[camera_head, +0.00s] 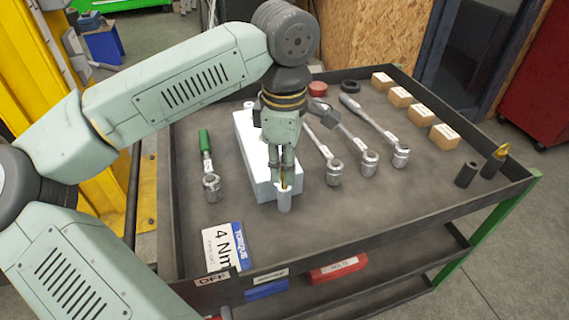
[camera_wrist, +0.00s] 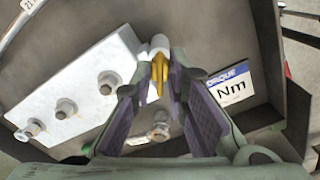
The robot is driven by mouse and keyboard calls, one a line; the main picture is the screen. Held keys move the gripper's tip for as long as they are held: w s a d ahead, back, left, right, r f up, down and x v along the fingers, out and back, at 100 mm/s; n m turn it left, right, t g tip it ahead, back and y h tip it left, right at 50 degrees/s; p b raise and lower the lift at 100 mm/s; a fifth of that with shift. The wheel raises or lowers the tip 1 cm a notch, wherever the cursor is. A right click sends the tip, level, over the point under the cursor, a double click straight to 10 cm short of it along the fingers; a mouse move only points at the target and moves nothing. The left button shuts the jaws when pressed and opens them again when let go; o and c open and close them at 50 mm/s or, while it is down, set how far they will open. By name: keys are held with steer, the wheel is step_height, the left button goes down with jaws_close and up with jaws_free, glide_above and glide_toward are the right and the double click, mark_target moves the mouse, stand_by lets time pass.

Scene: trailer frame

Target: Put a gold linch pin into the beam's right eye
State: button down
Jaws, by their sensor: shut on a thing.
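The pale beam (camera_head: 255,160) lies on the cart's top tray, and its studded face shows in the wrist view (camera_wrist: 85,75). A light upright cylinder (camera_head: 284,200), which looks like one of its eyes, stands at its near end; it also shows in the wrist view (camera_wrist: 160,44). My gripper (camera_head: 285,180) points down right above this cylinder, shut on a gold linch pin (camera_wrist: 157,78). The pin shows between the purple finger pads (camera_wrist: 155,85), close to the cylinder. I cannot tell whether its tip is inside the hole. A second gold-topped piece (camera_head: 498,154) stands at the tray's right.
A green-handled tool (camera_head: 206,155) lies left of the beam, and several wrenches (camera_head: 368,160) lie to its right. A torque card (camera_head: 224,247) is at the front left. Several wooden blocks (camera_head: 421,114) line the right side. A raised rim (camera_head: 430,214) bounds the tray; its front right is clear.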

steer(key=shift+f+b, duration=0.65)
steer(key=shift+f, duration=0.25)
steer(key=c, duration=1.5)
jaws_free()
steer(key=shift+r, duration=0.15)
step_height(320, 180, up, 12)
steer(key=shift+f, duration=0.1)
